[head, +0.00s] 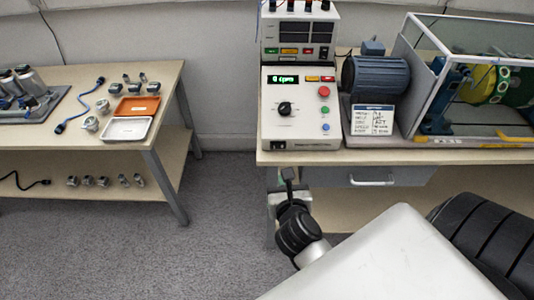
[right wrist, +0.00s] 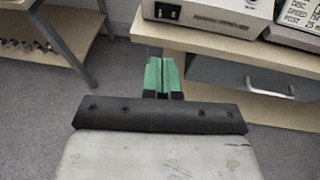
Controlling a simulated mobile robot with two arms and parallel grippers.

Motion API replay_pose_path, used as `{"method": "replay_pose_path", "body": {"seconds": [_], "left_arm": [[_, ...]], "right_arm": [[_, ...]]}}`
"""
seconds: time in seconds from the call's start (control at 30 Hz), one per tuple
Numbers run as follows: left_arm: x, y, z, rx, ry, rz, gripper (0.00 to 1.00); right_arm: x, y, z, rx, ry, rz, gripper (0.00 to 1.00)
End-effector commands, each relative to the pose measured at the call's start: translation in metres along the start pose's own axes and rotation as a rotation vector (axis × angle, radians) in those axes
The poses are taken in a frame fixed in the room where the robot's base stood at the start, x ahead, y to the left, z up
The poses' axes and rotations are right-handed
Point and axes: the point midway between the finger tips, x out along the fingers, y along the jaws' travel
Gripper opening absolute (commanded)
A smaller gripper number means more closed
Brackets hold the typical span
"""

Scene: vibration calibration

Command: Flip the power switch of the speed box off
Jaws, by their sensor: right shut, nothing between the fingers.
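The speed box (head: 300,122) is a white case at the left end of the right-hand bench. Its green display reads 0 rpm, and it has a black knob and red, green and blue buttons. The power switch (head: 278,146) is a small black rocker at its lower left front; it also shows in the right wrist view (right wrist: 167,12). Its rocker position is too small to tell. My right gripper (head: 287,174) is below and in front of the switch, apart from it. Its green fingers (right wrist: 160,73) are shut and empty. My left gripper is out of view.
The right bench edge (right wrist: 215,42) lies just beyond my right fingers, with a drawer (head: 375,178) below it. A metering unit (head: 300,35) sits on the speed box. A motor (head: 376,78) and a label card (head: 373,119) stand right of it. Open floor separates the left table (head: 165,90).

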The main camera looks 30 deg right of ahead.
Motion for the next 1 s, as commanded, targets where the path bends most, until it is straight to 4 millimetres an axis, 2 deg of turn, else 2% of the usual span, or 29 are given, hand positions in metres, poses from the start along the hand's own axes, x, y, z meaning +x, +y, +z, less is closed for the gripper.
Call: {"method": "replay_pose_path", "body": {"seconds": [0.23, 0.37, 0.47, 0.8, 1.0], "left_arm": [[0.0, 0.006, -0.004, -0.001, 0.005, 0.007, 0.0], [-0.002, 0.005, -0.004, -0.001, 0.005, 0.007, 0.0], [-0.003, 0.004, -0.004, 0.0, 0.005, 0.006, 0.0], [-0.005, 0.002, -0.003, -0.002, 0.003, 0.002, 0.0], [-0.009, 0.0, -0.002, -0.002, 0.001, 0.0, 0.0]], "right_arm": [[0.002, 0.0, 0.0, -0.004, -0.001, 0.0, 0.0], [0.012, 0.0, 0.001, -0.006, -0.002, 0.0, 0.0], [0.029, 0.0, 0.002, -0.007, -0.003, -0.002, 0.0], [0.101, 0.0, 0.001, -0.007, -0.004, -0.001, 0.0], [0.128, 0.0, 0.01, -0.006, -0.002, -0.001, 0.0]]}}
